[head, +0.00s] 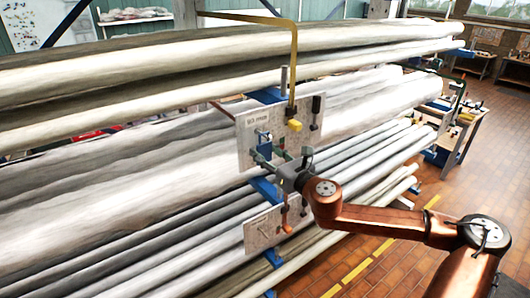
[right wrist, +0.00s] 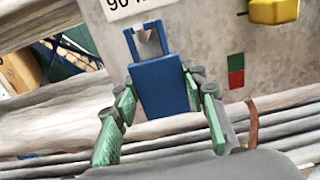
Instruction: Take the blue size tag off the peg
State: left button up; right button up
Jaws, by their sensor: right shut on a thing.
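The blue size tag (right wrist: 160,86) is a flat blue block with a notched top, seen in the right wrist view in front of a grey metal plate (right wrist: 205,45). A small grey piece shows in its notch, perhaps the peg; I cannot tell whether the tag is still around it. My right gripper (right wrist: 160,98) has its green-padded fingers on both sides of the tag and is shut on it. In the head view the tag (head: 264,137) and my right gripper (head: 266,155) are close to the plate. My left gripper is not in view.
Long pale wrapped rolls (head: 120,130) lie on the rack left of and behind the plate. A yellow bent rod (head: 294,60) hangs down to a yellow block (head: 295,125) at upper right of the tag. A lower plate (head: 262,232) is beneath. Tiled floor (head: 400,262) is open at right.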

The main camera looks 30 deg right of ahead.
jog(key=c, duration=0.4)
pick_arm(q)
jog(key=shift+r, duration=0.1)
pick_arm(e)
jog(key=shift+r, duration=0.1)
pick_arm(q)
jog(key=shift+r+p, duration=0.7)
jog(key=shift+p, duration=0.1)
pick_arm(e)
jog(key=shift+r, duration=0.75)
jog(key=shift+s+f, duration=0.1)
jog(key=shift+s, duration=0.05)
